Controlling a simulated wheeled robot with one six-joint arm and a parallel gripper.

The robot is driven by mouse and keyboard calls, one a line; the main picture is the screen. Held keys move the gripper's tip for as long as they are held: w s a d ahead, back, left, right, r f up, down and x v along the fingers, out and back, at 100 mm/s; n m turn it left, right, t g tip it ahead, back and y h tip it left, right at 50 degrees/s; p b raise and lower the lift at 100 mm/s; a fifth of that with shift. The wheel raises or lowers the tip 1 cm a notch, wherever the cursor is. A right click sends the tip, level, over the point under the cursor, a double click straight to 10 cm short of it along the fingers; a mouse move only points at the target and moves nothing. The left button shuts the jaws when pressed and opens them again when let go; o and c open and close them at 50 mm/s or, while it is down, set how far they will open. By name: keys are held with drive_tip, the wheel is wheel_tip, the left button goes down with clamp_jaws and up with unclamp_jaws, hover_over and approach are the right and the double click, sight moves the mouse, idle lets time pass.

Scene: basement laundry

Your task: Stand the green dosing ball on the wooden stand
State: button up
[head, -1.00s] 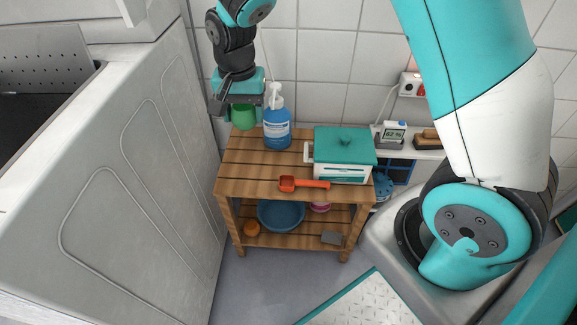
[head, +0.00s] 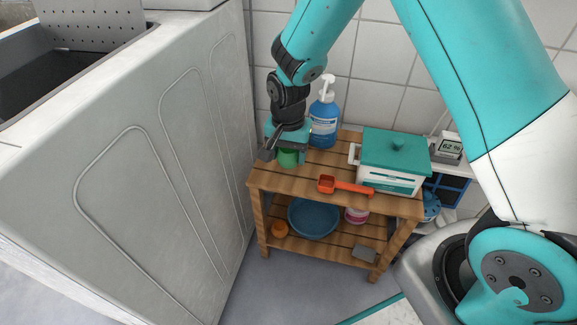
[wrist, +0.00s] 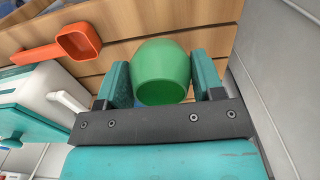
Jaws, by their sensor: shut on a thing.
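The green dosing ball (head: 288,158) is a round cup with an open mouth, seen mostly behind my gripper in the head view. My gripper (head: 287,153) is shut on it, above the left part of the slatted wooden stand (head: 318,163). In the wrist view the ball (wrist: 162,62) sits between the two teal jaws of my gripper (wrist: 161,80), with the stand's slats (wrist: 130,20) behind it. I cannot tell whether the ball touches the slats.
A blue pump bottle (head: 324,118) stands close behind my gripper. A red scoop (head: 343,186) lies at the stand's front edge, and a white box with a teal lid (head: 393,160) stands to the right. A large pale machine (head: 165,150) rises at the left.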

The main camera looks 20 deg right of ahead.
sight(288, 164)
drive_tip(key=shift+f+b, duration=0.55)
drive_tip(key=shift+f, duration=1.35)
drive_tip(key=shift+f, duration=0.15)
drive_tip(key=o, duration=0.9)
wheel_tip(288, 164, up, 12)
drive_tip(key=p, duration=0.4)
drive_tip(key=shift+r+p, duration=0.2)
drive_tip(key=shift+p, duration=0.1)
drive_tip(key=s+a+r+n+y, duration=0.2)
drive_tip(key=s+r+n, duration=0.5)
drive_tip(key=s, duration=0.5)
drive_tip(key=s+a+r+n+y, duration=0.2)
drive_tip(key=s+r+n, duration=0.5)
drive_tip(key=s+r, duration=0.4)
drive_tip(key=shift+s+a, duration=0.2)
drive_tip(key=shift+s, duration=0.45)
